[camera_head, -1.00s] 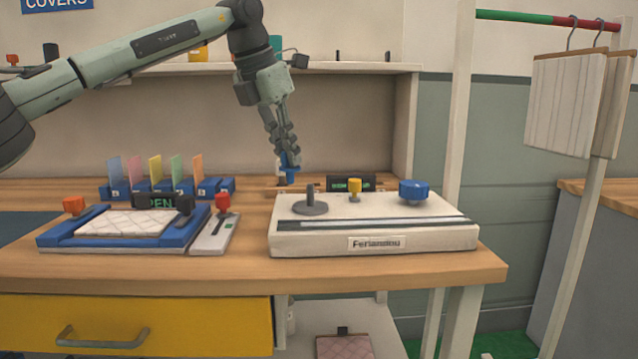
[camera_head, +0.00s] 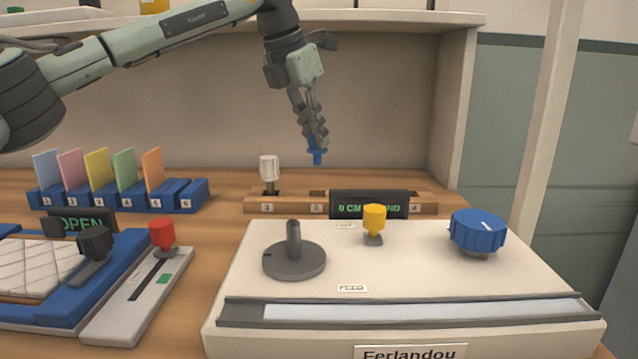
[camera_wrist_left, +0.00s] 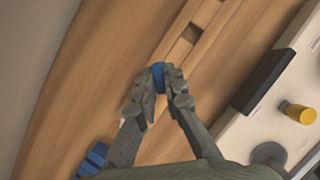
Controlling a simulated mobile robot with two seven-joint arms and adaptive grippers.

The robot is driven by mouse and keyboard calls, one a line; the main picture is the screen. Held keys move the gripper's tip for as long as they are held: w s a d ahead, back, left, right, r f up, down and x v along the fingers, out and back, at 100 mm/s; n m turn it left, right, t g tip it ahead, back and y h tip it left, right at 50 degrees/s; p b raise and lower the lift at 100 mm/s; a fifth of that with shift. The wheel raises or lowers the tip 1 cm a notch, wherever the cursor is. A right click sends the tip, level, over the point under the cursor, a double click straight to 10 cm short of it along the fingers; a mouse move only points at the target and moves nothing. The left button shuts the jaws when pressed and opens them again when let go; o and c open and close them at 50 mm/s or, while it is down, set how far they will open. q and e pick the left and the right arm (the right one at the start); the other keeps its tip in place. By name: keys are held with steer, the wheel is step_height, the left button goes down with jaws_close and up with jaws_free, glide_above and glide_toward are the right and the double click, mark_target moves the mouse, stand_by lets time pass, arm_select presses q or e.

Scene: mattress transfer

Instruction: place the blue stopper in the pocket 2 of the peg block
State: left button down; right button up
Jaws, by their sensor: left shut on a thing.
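My left gripper (camera_head: 315,143) is shut on the blue stopper (camera_head: 317,157) and holds it in the air, a little above the wooden peg block (camera_head: 292,206). The stopper shows between the fingertips in the left wrist view (camera_wrist_left: 158,70). The peg block has numbered pockets in a row. A white stopper (camera_head: 269,168) stands upright in pocket 1. Pocket 2 (camera_head: 318,192) looks empty and lies roughly below the blue stopper in the head view. Pocket 3 is hidden behind a dark display. My right gripper is not in view.
The dark display (camera_head: 369,205) stands in front of the block. A white machine (camera_head: 400,270) with a grey post, yellow knob (camera_head: 374,218) and blue dial (camera_head: 478,231) fills the front. A blue card rack (camera_head: 120,203) stands at left. A shelf rises behind.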

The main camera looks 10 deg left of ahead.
mark_target(311, 145)
arm_select(q)
step_height(311, 145, down, 3)
steer(key=shift+s+f, duration=0.1)
steer(key=shift+s, duration=0.05)
steer(key=shift+f, duration=0.55)
step_height(311, 145, down, 3)
steer(key=shift+f, duration=0.1)
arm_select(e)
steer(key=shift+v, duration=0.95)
arm_select(q)
steer(key=shift+f, duration=0.1)
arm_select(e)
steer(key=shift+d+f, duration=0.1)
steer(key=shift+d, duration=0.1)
arm_select(q)
steer(key=c, duration=1.6)
jaws_free()
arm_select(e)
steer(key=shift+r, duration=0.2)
